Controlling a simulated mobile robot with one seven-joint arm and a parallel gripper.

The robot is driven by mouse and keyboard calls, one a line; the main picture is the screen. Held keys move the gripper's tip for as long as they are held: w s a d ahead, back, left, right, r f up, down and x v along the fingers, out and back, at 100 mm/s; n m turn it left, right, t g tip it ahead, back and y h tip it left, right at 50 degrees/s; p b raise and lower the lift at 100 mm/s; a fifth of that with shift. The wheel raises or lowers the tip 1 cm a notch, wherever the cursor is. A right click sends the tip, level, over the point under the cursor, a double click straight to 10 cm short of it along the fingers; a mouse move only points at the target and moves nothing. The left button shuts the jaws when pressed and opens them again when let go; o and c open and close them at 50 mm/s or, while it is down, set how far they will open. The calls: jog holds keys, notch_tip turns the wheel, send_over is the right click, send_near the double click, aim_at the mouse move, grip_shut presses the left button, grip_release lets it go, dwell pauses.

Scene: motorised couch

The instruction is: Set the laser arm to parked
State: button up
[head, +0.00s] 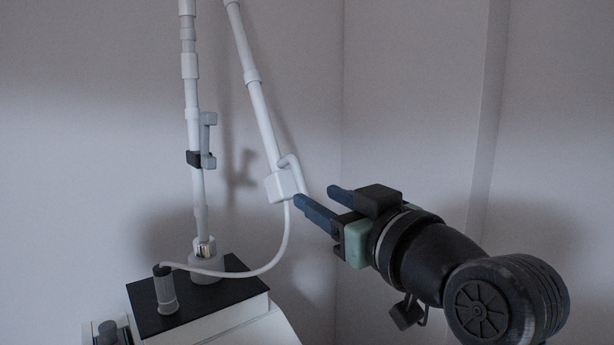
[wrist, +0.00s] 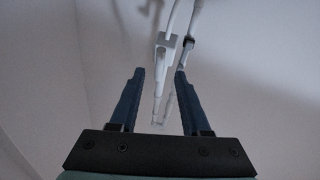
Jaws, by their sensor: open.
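The white laser arm (head: 256,95) hangs down at a slant from the top of the head view, beside an upright white post (head: 191,85). Its lower end is a white block with a looped handle (head: 289,172). The arm's lower end also shows in the wrist view (wrist: 165,42), beyond and between my fingers. My gripper (head: 318,200) has blue fingers spread apart, close to the right of the block and handle in the head view. Nothing is between the fingertips. In the wrist view my gripper (wrist: 157,75) is open. Whether a finger touches the handle I cannot tell.
A grey bracket with a dark clamp (head: 202,150) sits on the post. A pale hose (head: 272,262) loops from the arm's end to a grey cylinder (head: 165,290) on a black-topped white cabinet (head: 215,300). Walls stand behind; the space at right is free.

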aim_at(304, 189)
jog(key=p+x, duration=0.1)
jog(key=x, duration=0.3)
jog(key=shift+a+r, duration=0.1)
jog(key=shift+r, duration=0.05)
jog(key=shift+w+a, duration=0.15)
jog(key=shift+w, duration=0.4)
grip_shut()
dwell(0.8)
